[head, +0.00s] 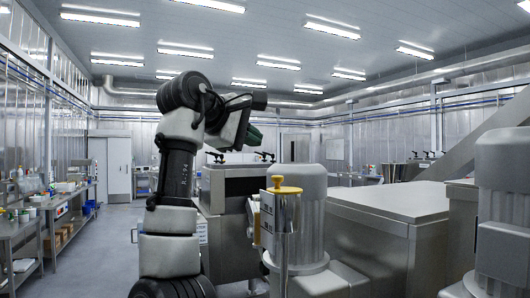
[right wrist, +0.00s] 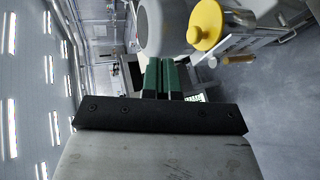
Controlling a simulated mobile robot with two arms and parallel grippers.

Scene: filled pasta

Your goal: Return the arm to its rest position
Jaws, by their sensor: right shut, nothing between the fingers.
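My right arm rises from the bottom of the head view, bends at the top and folds forward. My left gripper is in neither view.
A metal post with a yellow cap (head: 284,188) stands close to the arm, before a ribbed grey motor housing (head: 308,215). The yellow cap also shows in the right wrist view (right wrist: 207,22). Steel machine covers (head: 390,205) fill the right. Benches (head: 45,208) line the left wall; the floor (head: 100,240) between is clear.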

